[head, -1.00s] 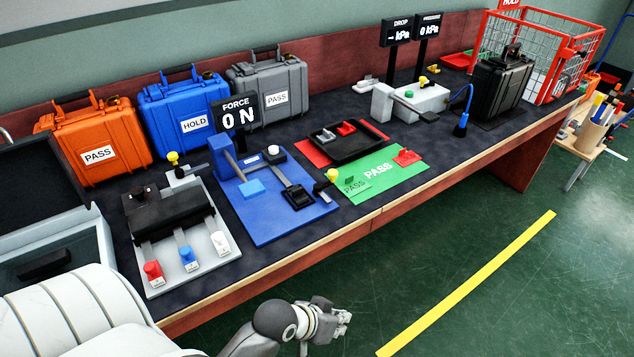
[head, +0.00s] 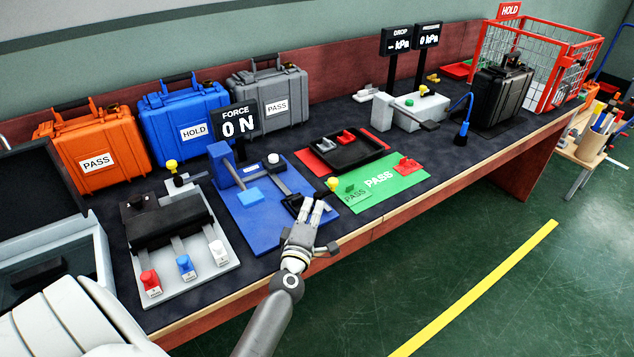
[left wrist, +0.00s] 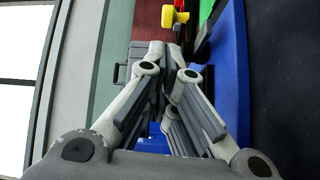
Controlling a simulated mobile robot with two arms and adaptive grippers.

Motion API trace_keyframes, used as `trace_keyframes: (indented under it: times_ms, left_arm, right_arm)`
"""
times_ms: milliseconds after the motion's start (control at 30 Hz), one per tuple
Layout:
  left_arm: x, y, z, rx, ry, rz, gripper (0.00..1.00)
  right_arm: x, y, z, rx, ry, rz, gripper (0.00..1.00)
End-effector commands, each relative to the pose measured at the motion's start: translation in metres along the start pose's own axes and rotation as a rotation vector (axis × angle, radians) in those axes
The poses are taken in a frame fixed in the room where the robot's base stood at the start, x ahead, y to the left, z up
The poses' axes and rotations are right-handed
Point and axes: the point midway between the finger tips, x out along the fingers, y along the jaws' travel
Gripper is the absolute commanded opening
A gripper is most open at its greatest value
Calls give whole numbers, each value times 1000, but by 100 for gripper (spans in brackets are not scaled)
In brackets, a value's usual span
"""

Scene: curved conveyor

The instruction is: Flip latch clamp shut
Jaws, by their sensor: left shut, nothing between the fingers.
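A small yellow-knobbed lever (head: 333,184), which looks like the latch clamp, stands between the blue plate (head: 250,225) and the green mat. Its knob also shows at the top of the left wrist view (left wrist: 170,17), just beyond my fingertips. My left gripper (head: 322,201) is shut and empty, its fingertips over the front right of the blue plate, close to the lever. They partly hide a black block (head: 292,204) there. I cannot tell whether they touch anything. A second yellow-knobbed lever (head: 171,166) stands behind the grey fixture. My right gripper is out of view.
The green PASS mat (head: 385,185) and a black tray (head: 350,155) lie right of the blue plate. The grey fixture (head: 215,275) with colored knobs is at left. A FORCE display (head: 236,122) reads 0 N. The bench's front edge (head: 350,240) runs below my wrist.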

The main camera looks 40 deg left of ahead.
Motion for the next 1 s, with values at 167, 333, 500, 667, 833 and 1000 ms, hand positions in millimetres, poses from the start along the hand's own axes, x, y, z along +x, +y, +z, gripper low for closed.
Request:
trace_keyframes:
  times_ms: [167,333,500,667,833,1000]
  left_arm:
    - [2,-4,-9,-31,41,-7,0]
    - [2,-4,-9,-30,40,-7,0]
    - [4,-4,-8,-29,39,-6,0]
    - [19,-3,-9,-28,39,-4,0]
    - [48,-4,-10,-28,38,-4,0]
    - [75,-5,-11,-27,38,-5,0]
  right_arm:
    - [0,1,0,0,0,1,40]
    - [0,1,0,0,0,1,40]
    - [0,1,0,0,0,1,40]
    - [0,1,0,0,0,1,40]
    - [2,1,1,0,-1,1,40]
    - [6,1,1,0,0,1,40]
